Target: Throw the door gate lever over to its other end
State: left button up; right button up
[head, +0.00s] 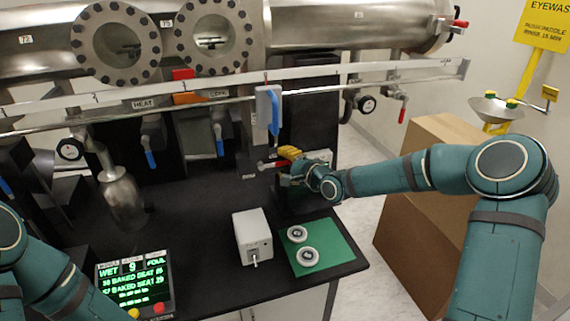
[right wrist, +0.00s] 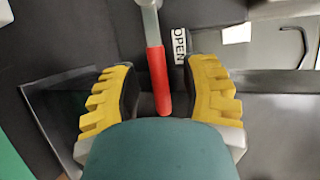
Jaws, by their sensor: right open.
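The door gate lever (right wrist: 157,78) has a grey metal shank and a red grip. In the right wrist view its grip lies between the two yellow fingers of my right gripper (right wrist: 163,72), with dark space on both sides. An "OPEN" label (right wrist: 180,46) sits beside the lever. In the head view the red grip (head: 270,164) shows just left of my right gripper (head: 288,157), above the black bench. The right gripper is open around the lever. The lever's pivot is cut off in the wrist view. My left gripper is out of view.
A grey switch box (head: 252,236) and a green mat (head: 327,243) with two round parts stand in front on the bench. A blue-handled lever (head: 274,112) hangs from the rail above my right gripper. A cardboard box (head: 432,205) stands at right, behind my right arm.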

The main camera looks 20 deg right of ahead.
grip_shut()
